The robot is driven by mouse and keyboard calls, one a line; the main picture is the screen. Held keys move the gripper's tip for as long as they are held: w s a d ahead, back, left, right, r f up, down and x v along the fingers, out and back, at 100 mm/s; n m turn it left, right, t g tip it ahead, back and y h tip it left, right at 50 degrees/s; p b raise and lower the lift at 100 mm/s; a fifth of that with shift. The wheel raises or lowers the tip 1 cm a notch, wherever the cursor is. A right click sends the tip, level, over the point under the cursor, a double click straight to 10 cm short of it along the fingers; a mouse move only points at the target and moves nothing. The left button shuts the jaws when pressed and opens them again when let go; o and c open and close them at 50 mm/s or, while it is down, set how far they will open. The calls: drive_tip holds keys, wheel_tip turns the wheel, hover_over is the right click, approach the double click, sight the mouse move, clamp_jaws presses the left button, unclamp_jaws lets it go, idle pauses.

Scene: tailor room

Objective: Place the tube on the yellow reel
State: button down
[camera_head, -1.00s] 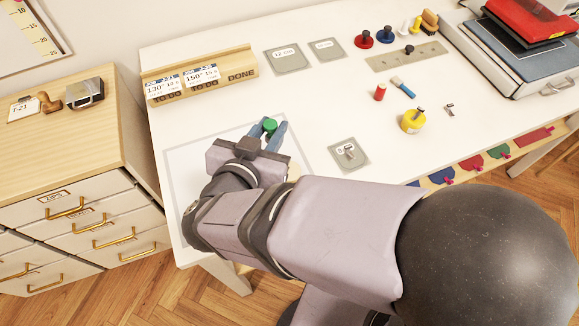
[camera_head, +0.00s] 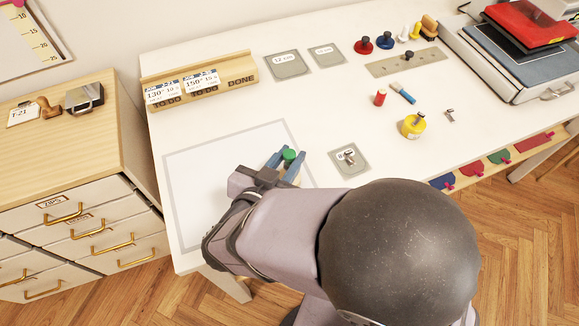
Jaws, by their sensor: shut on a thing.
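My gripper (camera_head: 286,164) is shut on a small green piece (camera_head: 289,155), which appears to be the tube. Only its round green end shows between the blue fingers; the rest is hidden. The gripper is over the right part of the outlined area on the white table. The yellow reel (camera_head: 412,129) stands on the table to the right of my gripper and well apart from it. It is short and round, with a dark-topped peg showing at its upper side.
A red spool (camera_head: 380,98) and a blue tube-like piece (camera_head: 402,92) lie behind the yellow reel. A grey plate (camera_head: 349,159) with a small metal part sits between gripper and reel. A metal fitting (camera_head: 449,115) lies right of the reel. A wooden card rack (camera_head: 215,82) stands at the back left.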

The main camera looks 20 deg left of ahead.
drive_tip(key=shift+f, duration=2.05)
drive_tip(key=shift+f, duration=0.2)
drive_tip(key=c, duration=1.5)
unclamp_jaws()
drive_tip(key=shift+c, duration=0.2)
drive_tip(key=shift+r, duration=0.1)
drive_tip(key=shift+r, duration=0.15)
drive_tip(key=v, duration=1.2)
drive_tip(key=shift+b, duration=0.35)
